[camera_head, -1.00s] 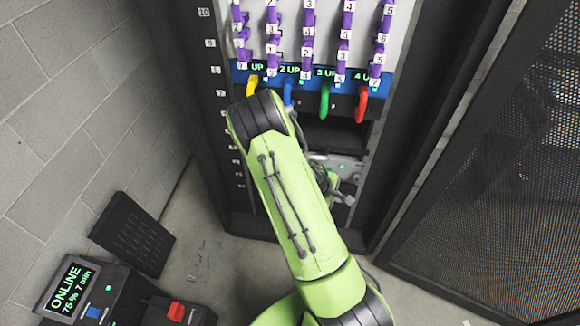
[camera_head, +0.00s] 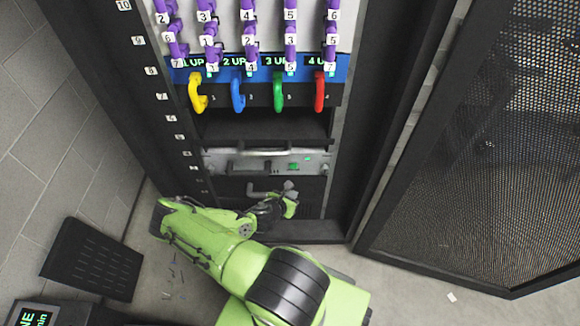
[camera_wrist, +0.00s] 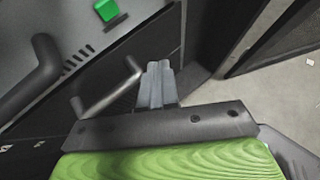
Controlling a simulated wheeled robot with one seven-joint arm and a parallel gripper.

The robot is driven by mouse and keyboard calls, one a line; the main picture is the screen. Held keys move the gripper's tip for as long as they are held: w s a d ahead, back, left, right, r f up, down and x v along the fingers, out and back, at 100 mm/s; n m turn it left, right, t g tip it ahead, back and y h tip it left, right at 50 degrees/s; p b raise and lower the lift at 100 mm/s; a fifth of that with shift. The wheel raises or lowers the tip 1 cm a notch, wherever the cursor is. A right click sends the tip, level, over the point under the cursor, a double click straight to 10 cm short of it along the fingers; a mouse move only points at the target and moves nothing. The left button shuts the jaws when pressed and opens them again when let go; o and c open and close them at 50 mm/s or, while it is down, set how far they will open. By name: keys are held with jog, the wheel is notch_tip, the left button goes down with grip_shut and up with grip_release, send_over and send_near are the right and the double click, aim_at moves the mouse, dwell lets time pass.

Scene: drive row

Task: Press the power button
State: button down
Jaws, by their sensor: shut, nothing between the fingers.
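A small green square button (camera_head: 293,166) sits on the front of a grey rack unit (camera_head: 225,160), right of the middle. In the wrist view the green button (camera_wrist: 106,10) is at the top left, apart from my fingers. My gripper (camera_head: 291,187) is low in front of the rack, just below the button. Its two fingers (camera_wrist: 158,70) are together and hold nothing. A metal bar handle (camera_wrist: 110,95) shows left of the fingertips in the wrist view; I cannot tell whether they touch. No label on the button can be read.
Yellow (camera_head: 197,92), blue (camera_head: 238,95), green (camera_head: 278,94) and red (camera_head: 319,92) handles hang above an empty bay. A mesh door (camera_head: 480,160) stands open at the right. A block wall (camera_head: 50,130) and a dark slotted panel (camera_head: 92,262) are at the left.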

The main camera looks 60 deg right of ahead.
jog(key=w+d+b, duration=0.1)
jog(key=w+d, duration=0.3)
jog(key=d, duration=0.4)
jog(key=shift+b, duration=0.4)
dwell(1.5)
jog(key=shift+w+d, duration=0.15)
jog(key=shift+d, duration=0.15)
jog(key=shift+w+d, duration=0.2)
jog(key=shift+d, duration=0.2)
dwell(0.6)
jog(key=shift+a, duration=0.1)
jog(key=shift+s+a+p, duration=0.4)
jog(key=shift+a, duration=0.3)
jog(key=shift+s+a+p, duration=0.25)
jog(key=shift+s+a, duration=0.15)
jog(key=shift+a, duration=0.35)
jog(key=shift+s+a+p, duration=0.3)
jog(key=shift+s+a, duration=0.05)
jog(key=shift+a, duration=0.35)
jog(key=shift+s+a+p, duration=0.25)
jog(key=shift+s+a, duration=0.15)
jog(key=shift+a, duration=0.35)
